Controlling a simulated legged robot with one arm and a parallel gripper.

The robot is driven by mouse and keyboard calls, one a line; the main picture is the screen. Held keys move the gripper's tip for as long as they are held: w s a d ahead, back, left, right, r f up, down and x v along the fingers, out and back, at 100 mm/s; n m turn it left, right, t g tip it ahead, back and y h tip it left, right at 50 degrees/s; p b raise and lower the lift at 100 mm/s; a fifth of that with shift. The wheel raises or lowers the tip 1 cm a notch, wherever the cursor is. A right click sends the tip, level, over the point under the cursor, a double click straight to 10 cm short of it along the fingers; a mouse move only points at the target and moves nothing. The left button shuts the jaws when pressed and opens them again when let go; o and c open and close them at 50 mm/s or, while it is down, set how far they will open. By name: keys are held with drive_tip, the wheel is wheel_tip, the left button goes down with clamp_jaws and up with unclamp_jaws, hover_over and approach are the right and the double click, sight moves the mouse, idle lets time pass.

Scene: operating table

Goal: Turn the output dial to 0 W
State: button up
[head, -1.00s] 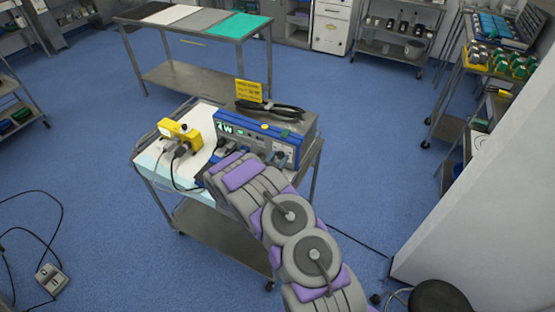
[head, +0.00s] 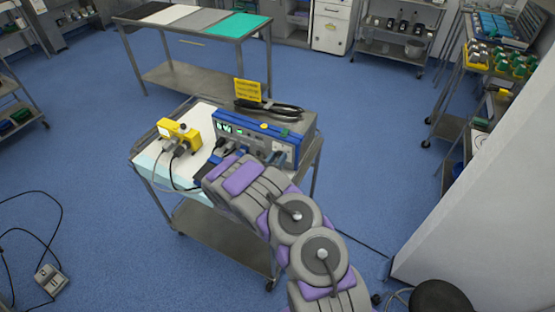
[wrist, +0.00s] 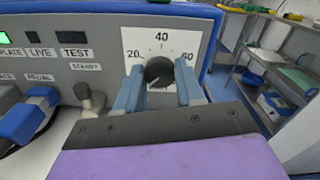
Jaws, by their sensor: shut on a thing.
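The output dial (wrist: 159,72) is a black round knob on a white scale plate marked 20, 40 and 60 in the wrist view. A light pointer mark on it appears to point down and left. My gripper (wrist: 160,76) has one blue finger on each side of the dial and is shut on it. The blue and grey generator unit (head: 262,127) stands on the cart in the head view.
A yellow box (head: 179,134) with plugged cables stands left of the unit. Plugs (wrist: 25,120) and a metal toggle (wrist: 88,97) sit left of my fingers. A white wall (head: 490,200) stands right.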

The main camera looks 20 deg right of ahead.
drive_tip(key=shift+a+f, duration=0.1)
drive_tip(key=o, duration=1)
drive_tip(key=shift+a, duration=0.15)
drive_tip(key=shift+o, duration=0.2)
drive_tip(key=p+v, duration=0.3)
drive_tip(key=v, duration=1.4)
drive_tip(key=shift+s+a+p, duration=0.2)
drive_tip(key=shift+p, duration=0.15)
